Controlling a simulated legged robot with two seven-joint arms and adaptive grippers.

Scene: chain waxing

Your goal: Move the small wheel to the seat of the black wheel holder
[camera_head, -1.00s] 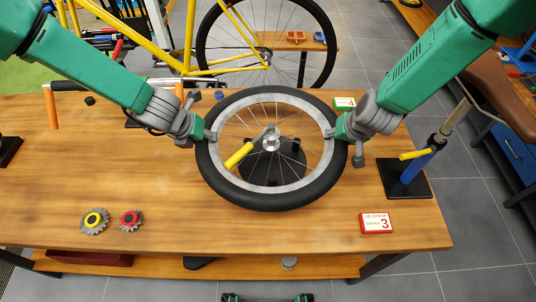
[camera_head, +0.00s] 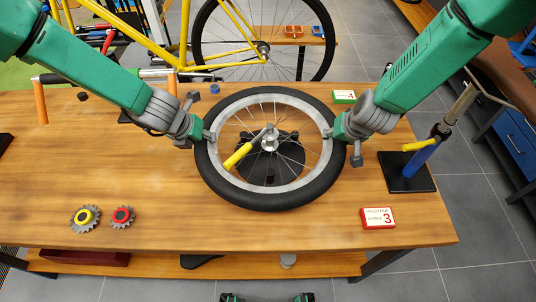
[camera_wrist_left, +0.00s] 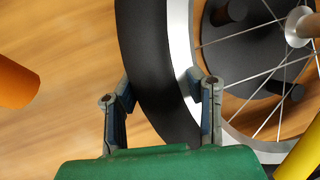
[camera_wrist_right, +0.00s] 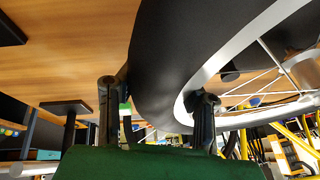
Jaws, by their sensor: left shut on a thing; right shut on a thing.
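The small wheel (camera_head: 222,180) has a black tyre, a silver rim and thin spokes, and it lies nearly flat above the wooden table. My left gripper (camera_head: 209,135) is shut on its left side; in the left wrist view the fingers (camera_wrist_left: 163,92) straddle the tyre and rim. My right gripper (camera_head: 332,133) is shut on its right side; the right wrist view shows those fingers (camera_wrist_right: 158,95) around the tyre. The black wheel holder (camera_head: 262,172) shows through the spokes, under the wheel's middle. I cannot tell whether the hub touches its seat.
A yellow-handled tool (camera_head: 238,156) shows within the wheel's outline. Two cogs (camera_head: 85,218) (camera_head: 122,216) lie at the front left. A red-edged card (camera_head: 377,218) lies at the front right, and a blue stand (camera_head: 420,160) on a black base stands at the right edge.

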